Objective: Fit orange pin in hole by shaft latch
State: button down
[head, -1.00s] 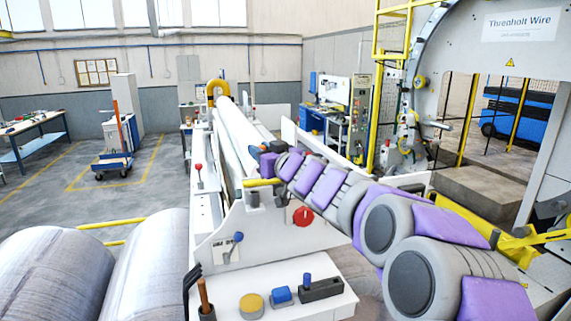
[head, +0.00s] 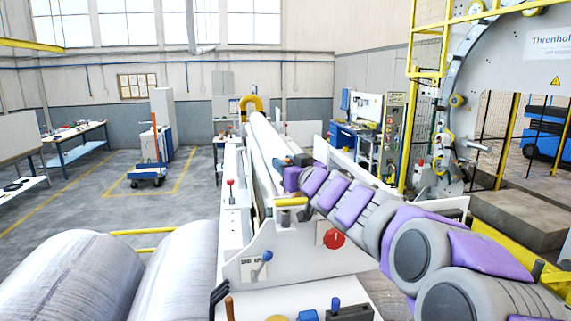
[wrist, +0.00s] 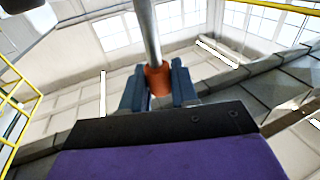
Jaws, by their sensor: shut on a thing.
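The orange pin (wrist: 157,78) is in the wrist view. It has an orange collar and a bare metal rod (wrist: 150,30) that runs up out of the picture. My gripper (wrist: 158,86) is shut on the orange part, with a blue-grey finger on each side. In the head view my gripper (head: 282,162) is small, just above the machine's near end, beside the long white roller (head: 268,140). A yellow handle (head: 291,201) sits on the machine's near end, below my gripper. I cannot make out the hole, or tell whether this handle is the shaft latch.
The white end plate (head: 290,245) carries a red knob (head: 334,239) and a blue-tipped lever (head: 266,256). Large wrapped coils (head: 70,275) lie at the lower left. A yellow guard frame (head: 411,90) and big ring machine stand at right. The floor at left is mostly open.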

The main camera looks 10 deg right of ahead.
jog(key=shift+f+b, duration=1.5)
jog(key=shift+f, duration=0.7)
jog(key=shift+s+p, duration=0.1)
jog(key=shift+p, duration=0.7)
jog(key=shift+f+b, duration=1.75)
jog(key=shift+f, duration=0.75)
jog(key=c, duration=0.8)
grip_release()
jog(key=shift+s+d, duration=0.1)
jog(key=v, duration=1.7)
jog(key=shift+f, duration=0.15)
